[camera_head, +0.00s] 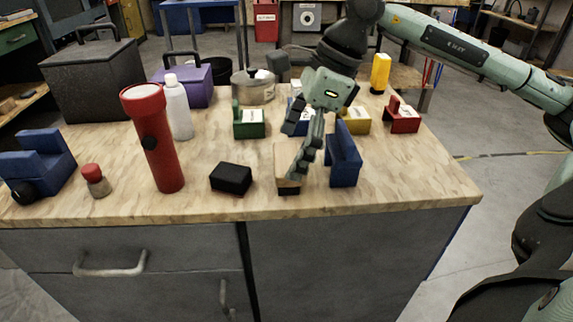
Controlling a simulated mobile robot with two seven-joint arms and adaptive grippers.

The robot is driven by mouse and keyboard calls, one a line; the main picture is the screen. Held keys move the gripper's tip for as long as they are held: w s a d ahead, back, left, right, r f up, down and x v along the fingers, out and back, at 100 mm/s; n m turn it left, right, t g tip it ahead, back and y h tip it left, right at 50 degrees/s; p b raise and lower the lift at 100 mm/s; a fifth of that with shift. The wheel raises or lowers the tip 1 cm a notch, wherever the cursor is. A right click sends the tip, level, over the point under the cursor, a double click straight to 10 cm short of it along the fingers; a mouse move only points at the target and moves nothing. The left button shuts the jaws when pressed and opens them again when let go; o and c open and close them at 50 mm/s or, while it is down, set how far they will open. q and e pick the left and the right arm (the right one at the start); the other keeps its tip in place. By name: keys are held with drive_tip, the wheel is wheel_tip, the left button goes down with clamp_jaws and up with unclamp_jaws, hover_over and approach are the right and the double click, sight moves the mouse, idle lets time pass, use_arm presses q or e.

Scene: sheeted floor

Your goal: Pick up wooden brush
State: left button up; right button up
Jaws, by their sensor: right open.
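The wooden brush (285,168) appears to be the small light-wood block with a dark underside near the front edge of the worktop. Its right part is hidden behind a finger of my right gripper. My right gripper (296,150) is open and points down over the brush from behind. One finger reaches down in front of the brush's right side, and the other is higher and farther left. I cannot tell whether the finger touches the brush. My left gripper is not in view.
A blue object (345,163) stands close to the right of the gripper, and a black block (231,179) lies to the left. A red flashlight (160,150) stands farther left. Green (248,126), yellow and red items sit behind. The worktop's right front is clear.

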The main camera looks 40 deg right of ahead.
sight(284, 159)
drive_tip(key=shift+x, duration=0.9)
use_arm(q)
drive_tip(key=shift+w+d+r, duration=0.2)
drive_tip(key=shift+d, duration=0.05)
use_arm(e)
drive_tip(key=shift+c, duration=0.2)
drive_tip(key=c, duration=1)
drive_tip(key=shift+r, duration=0.1)
